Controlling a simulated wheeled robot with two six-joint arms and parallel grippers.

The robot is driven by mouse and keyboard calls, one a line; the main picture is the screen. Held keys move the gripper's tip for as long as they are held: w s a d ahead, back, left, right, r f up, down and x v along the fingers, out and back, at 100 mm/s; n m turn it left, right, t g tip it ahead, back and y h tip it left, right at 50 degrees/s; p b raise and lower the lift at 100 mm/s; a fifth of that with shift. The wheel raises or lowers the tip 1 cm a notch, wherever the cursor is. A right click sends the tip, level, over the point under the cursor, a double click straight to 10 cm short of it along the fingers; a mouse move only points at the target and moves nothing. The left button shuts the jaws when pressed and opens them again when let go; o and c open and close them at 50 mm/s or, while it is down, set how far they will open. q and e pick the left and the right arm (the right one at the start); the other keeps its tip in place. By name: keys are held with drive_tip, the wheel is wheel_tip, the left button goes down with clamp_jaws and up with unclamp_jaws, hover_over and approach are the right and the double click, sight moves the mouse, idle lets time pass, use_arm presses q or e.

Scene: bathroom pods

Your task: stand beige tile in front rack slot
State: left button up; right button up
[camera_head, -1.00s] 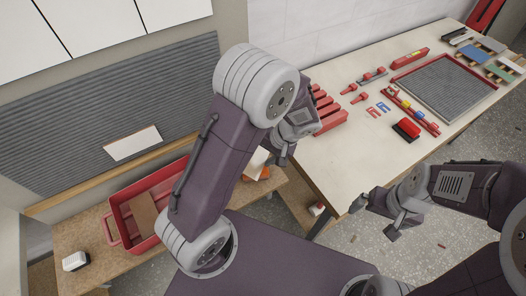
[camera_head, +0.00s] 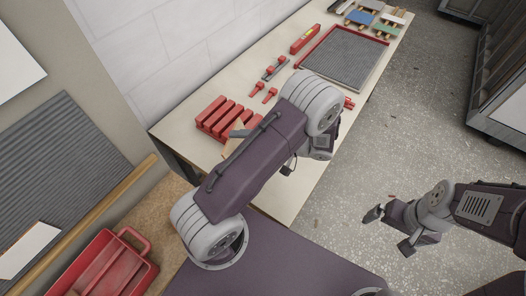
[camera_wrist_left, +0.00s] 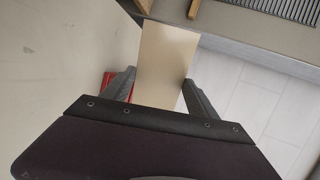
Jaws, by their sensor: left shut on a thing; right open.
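The beige tile (camera_wrist_left: 165,58) is between the two fingers of my left gripper (camera_wrist_left: 160,78) in the left wrist view, and the gripper is shut on it. In the head view a small part of the tile (camera_head: 232,141) shows beside the red slotted rack (camera_head: 214,121), and my own arm link hides most of it and the gripper. I cannot tell whether the tile touches the rack. A red bit of the rack (camera_wrist_left: 113,82) shows behind a finger in the wrist view. My right gripper (camera_head: 385,231) is open and empty over the floor.
The rack stands at the near left end of the long workbench (camera_head: 190,109). Red tools (camera_head: 270,93), a grey ribbed mat in a red tray (camera_head: 345,57) and a red level (camera_head: 305,39) lie further along. A red tote (camera_head: 104,262) is at lower left.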

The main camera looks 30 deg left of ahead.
sight(237, 127)
use_arm(q)
drive_tip(key=shift+m+y, duration=0.3)
drive_tip(key=shift+y, duration=0.6)
drive_tip(key=w+a, duration=0.1)
drive_tip(key=w+a+r+b, duration=0.1)
drive_tip(key=a, duration=0.1)
drive_tip(key=a+r, duration=0.1)
drive_tip(key=a, duration=0.1)
drive_tip(key=shift+w+a, duration=0.1)
drive_tip(key=shift+w, duration=0.3)
drive_tip(key=w, duration=0.1)
drive_tip(key=w+m+t+y+b, duration=0.1)
drive_tip(key=w, duration=0.1)
drive_tip(key=w+a+t, duration=0.1)
drive_tip(key=shift+w+r, duration=0.15)
drive_tip(key=shift+r, duration=0.2)
drive_tip(key=w+m+t, duration=0.1)
drive_tip(key=w+d+t+y+b, duration=0.1)
drive_tip(key=w, duration=0.1)
drive_tip(key=shift+m, duration=0.4)
drive_tip(key=shift+w+d+t, duration=0.25)
drive_tip(key=shift+w+t, duration=0.05)
drive_tip(key=shift+t, duration=0.2)
drive_tip(key=shift+f+b, duration=1.65)
drive_tip(key=shift+f, duration=0.75)
drive_tip(key=shift+s, duration=0.1)
drive_tip(key=shift+f, duration=0.1)
